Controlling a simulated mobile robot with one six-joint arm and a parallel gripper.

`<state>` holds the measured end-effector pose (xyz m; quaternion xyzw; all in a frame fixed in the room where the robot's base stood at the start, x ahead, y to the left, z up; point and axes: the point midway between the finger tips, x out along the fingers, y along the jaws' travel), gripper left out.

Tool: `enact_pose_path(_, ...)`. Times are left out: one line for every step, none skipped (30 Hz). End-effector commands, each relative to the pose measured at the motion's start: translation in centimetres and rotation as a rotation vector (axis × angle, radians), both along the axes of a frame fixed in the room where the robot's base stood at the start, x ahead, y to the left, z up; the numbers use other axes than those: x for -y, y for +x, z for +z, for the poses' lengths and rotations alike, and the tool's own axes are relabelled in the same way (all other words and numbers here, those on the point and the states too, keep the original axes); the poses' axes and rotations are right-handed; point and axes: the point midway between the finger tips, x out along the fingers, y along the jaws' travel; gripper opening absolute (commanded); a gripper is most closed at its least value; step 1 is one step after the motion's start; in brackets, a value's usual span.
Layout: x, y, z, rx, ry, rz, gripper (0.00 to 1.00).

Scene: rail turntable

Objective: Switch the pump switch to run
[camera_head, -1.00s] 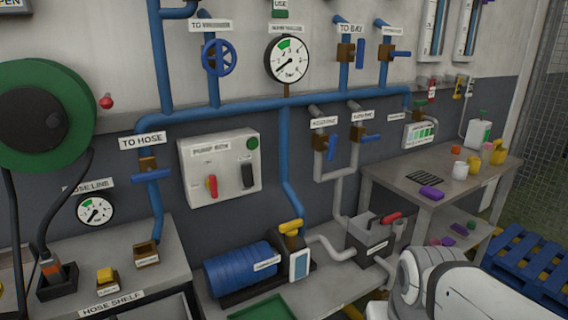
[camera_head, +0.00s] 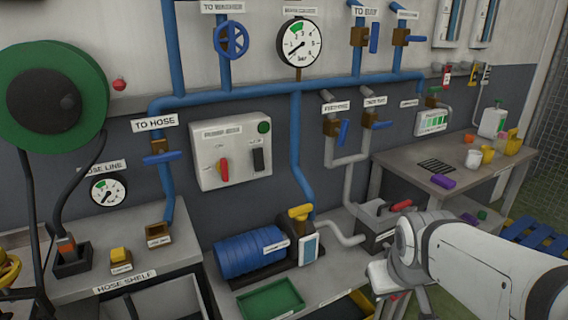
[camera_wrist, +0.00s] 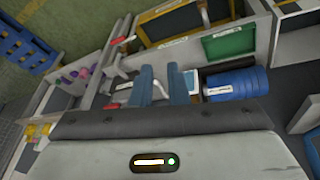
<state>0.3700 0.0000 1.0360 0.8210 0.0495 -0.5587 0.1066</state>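The pump box (camera_head: 205,165) is a pale panel on the wall in the head view. It carries a red handle (camera_head: 224,170), a dark upright switch (camera_head: 258,159) and a green round part (camera_head: 264,127) at its upper right corner. The small lettering is too blurred to read. My gripper (camera_wrist: 161,86) shows in the wrist view with two blue fingers apart and nothing between them. It faces the bench with the blue pump (camera_wrist: 235,83), and the pump box does not show there. In the head view my arm (camera_head: 470,260) is at lower right, well right of the box.
Blue pipes (camera_head: 297,140) run above and right of the box. The blue pump (camera_head: 248,254) and a green tray (camera_head: 270,298) are below it. The hose shelf (camera_head: 75,285) is at left, and a side table (camera_head: 420,175) at right. The space before the box looks clear.

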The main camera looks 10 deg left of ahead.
Motion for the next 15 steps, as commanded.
enact_pose_path(-0.3, 2.5, 0.1, 0.045, -0.036, 0.075, 0.1)
enact_pose_path(-0.6, 4.1, 0.3, 0.081, -0.061, 0.124, 0.07)
enact_pose_path(-1.0, 6.3, 0.6, 0.129, -0.097, 0.194, 0.04)
enact_pose_path(-1.4, 7.9, 0.8, 0.165, -0.124, 0.247, 0.02)
enact_pose_path(-1.8, 9.4, 1.1, 0.201, -0.152, 0.3, 0.0)
enact_pose_path(-2.4, 11.5, 1.3, 0.247, -0.189, 0.37, 0.0)
enact_pose_path(-3.0, 13.0, 1.5, 0.285, -0.217, 0.422, 0.0)
enact_pose_path(-3.6, 14.5, 1.7, 0.321, -0.244, 0.475, 0.0)
enact_pose_path(-4.5, 16.4, 2.0, 0.37, -0.282, 0.545, 0.0)
enact_pose_path(-5.2, 17.8, 2.1, 0.406, -0.311, 0.596, 0.0)
enact_pose_path(-6.0, 19.1, 2.3, 0.444, -0.339, 0.648, 0.0)
enact_pose_path(-7.2, 20.8, 2.5, 0.494, -0.376, 0.717, 0.0)
enact_pose_path(-8.0, 22.1, 2.6, 0.531, -0.405, 0.766, 0.0)
enact_pose_path(-9.0, 23.3, 2.7, 0.571, -0.434, 0.818, 0.0)
enact_pose_path(-10.4, 24.8, 2.8, 0.623, -0.472, 0.884, 0.0)
